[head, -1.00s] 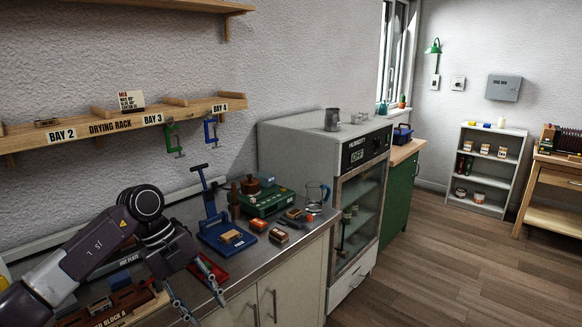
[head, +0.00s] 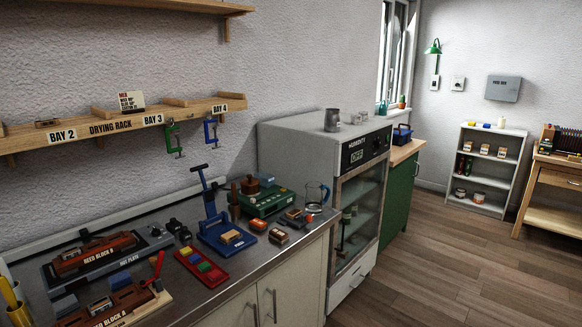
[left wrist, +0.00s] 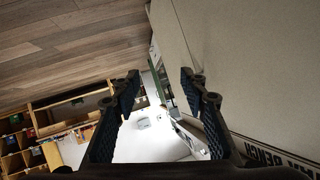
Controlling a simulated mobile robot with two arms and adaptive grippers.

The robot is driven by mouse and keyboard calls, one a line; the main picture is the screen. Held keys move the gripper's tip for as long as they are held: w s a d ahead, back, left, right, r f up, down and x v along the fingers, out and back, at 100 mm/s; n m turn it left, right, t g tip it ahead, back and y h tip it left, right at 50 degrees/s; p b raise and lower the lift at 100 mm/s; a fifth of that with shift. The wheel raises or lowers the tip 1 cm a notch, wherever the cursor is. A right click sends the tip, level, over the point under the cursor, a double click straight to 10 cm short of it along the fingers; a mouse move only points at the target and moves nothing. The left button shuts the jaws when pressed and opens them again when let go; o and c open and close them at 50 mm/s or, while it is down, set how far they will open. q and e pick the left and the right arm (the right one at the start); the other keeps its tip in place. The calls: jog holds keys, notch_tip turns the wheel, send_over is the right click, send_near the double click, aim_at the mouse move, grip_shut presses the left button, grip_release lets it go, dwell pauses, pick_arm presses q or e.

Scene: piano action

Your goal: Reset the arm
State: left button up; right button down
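My left gripper (left wrist: 160,100) shows in the left wrist view with its two dark ribbed fingers spread wide apart and nothing between them. Neither of my arms shows in the head view now. In that view the steel counter (head: 200,290) carries reed block B (head: 95,255) on the hot plate (head: 130,262) and reed block A (head: 110,305) in front of it. My right gripper is in neither view.
A red tray (head: 201,267) with coloured pieces, a blue press (head: 215,225), a green box (head: 266,202) and a glass jug (head: 316,196) stand on the counter. The drying rack (head: 100,128) hangs above. Wooden floor (head: 430,270) at right is clear.

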pick_arm(q)
jog(key=s+a+f+n+g+y, duration=0.2)
jog(key=s+a+f+y, duration=0.1)
jog(key=s+f, duration=0.7)
jog(key=s+a+f+n+g, duration=0.1)
jog(key=s+f+g, duration=0.2)
jog(key=s, duration=0.9)
jog(key=s+a+f+n+g+y, duration=0.1)
jog(key=s+f, duration=0.4)
jog(key=s, duration=0.7)
jog(key=s+a+f+n+g+y, duration=0.1)
jog(key=s+f+g, duration=0.3)
jog(key=s, duration=0.9)
jog(key=shift+f+n+g, duration=0.3)
jog(key=shift+f+n, duration=0.1)
jog(key=shift+f, duration=0.05)
